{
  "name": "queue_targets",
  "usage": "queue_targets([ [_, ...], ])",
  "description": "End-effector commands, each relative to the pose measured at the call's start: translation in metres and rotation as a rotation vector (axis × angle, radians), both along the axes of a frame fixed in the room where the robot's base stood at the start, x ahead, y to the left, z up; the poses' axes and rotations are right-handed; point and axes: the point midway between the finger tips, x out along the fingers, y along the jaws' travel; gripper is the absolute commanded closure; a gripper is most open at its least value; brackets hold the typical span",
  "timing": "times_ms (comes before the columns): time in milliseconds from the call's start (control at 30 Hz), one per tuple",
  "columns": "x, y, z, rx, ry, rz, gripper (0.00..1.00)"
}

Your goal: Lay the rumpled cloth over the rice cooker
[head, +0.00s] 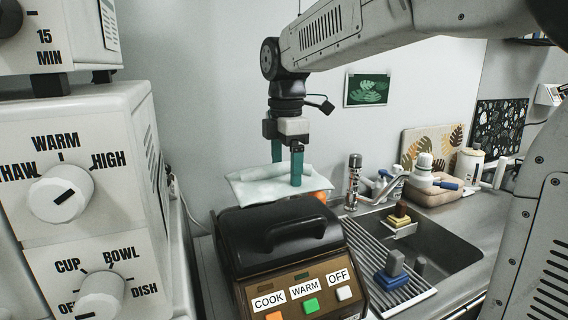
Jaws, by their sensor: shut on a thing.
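The rice cooker (280,230) stands on the counter in the lower middle, with a black lid with a handle and a brown front panel marked COOK, WARM and OFF. My gripper (286,176) points down above and behind the cooker, its teal fingers shut on a pale whitish cloth (258,188). The cloth hangs bunched and roughly flat around the fingers, just above the far edge of the lid. I cannot tell whether it touches the lid. An orange thing (320,196) shows partly behind it.
A microwave-like white appliance (100,190) with dials stands close on the left. On the right is a sink (430,240) with a ribbed drainer (405,290) holding a blue-and-grey brush (391,270).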

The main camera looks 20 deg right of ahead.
Motion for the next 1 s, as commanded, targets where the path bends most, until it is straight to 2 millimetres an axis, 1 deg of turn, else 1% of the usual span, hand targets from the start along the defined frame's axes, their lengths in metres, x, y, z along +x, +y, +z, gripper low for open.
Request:
queue_targets([
  [100,0.000,-0.005,-0.001,0.002,0.001,-0.002,0.42],
  [167,0.000,-0.004,-0.006,0.002,0.001,-0.001,0.42],
  [500,0.000,-0.004,-0.042,0.002,0.002,-0.002,0.42],
  [633,0.000,-0.004,-0.052,0.002,0.002,-0.002,0.42],
  [800,0.000,-0.004,-0.059,0.002,0.000,-0.001,0.42],
  [1000,0.000,-0.004,-0.060,0.002,0.000,-0.001,0.42],
])
